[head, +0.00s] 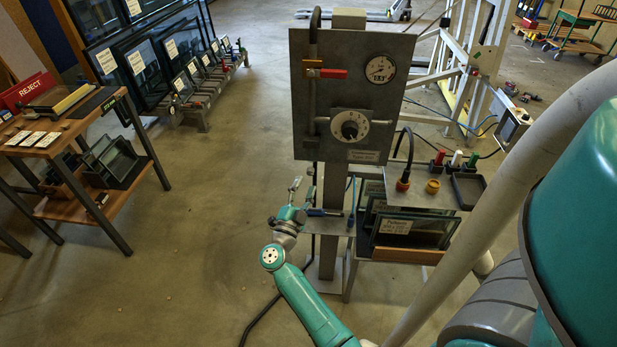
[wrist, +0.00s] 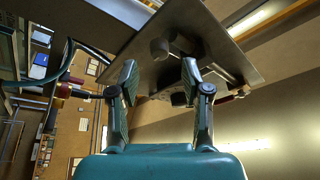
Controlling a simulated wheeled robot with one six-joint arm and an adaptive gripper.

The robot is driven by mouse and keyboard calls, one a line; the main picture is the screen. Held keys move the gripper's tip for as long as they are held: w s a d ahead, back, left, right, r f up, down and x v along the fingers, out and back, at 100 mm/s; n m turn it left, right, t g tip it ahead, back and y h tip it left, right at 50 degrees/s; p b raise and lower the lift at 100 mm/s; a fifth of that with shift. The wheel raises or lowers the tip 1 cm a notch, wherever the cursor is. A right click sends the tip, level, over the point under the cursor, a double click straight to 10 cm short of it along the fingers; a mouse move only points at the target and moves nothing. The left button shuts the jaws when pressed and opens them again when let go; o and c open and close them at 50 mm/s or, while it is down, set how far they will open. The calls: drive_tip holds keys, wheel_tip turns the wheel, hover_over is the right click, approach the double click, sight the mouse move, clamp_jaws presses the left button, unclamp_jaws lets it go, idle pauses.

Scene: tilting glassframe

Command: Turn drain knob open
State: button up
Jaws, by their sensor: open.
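A grey upright panel (head: 310,105) stands at the centre of the head view. A black round knob (head: 350,126) sits on a white dial low on it. No label readable here names the drain knob, so I cannot tell for sure which control it is. My gripper (head: 303,191) is below and left of the panel, apart from the black knob. In the wrist view my gripper (wrist: 160,86) is open, with nothing between its fingers. The panel (wrist: 205,50) shows tilted beyond the fingers, with a dark round part (wrist: 159,49) on it.
A red lever (head: 333,74) and a gauge (head: 381,69) are on the panel's upper part. A small bench (head: 425,197) with colored bottles and framed glass stands at right. A reject cart (head: 60,150) is at left. The floor between is clear.

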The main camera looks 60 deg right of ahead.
drive_tip(key=w+v, duration=0.1)
drive_tip(key=v, duration=0.5)
drive_tip(key=shift+s+a, duration=0.25)
drive_tip(key=shift+s, duration=0.3)
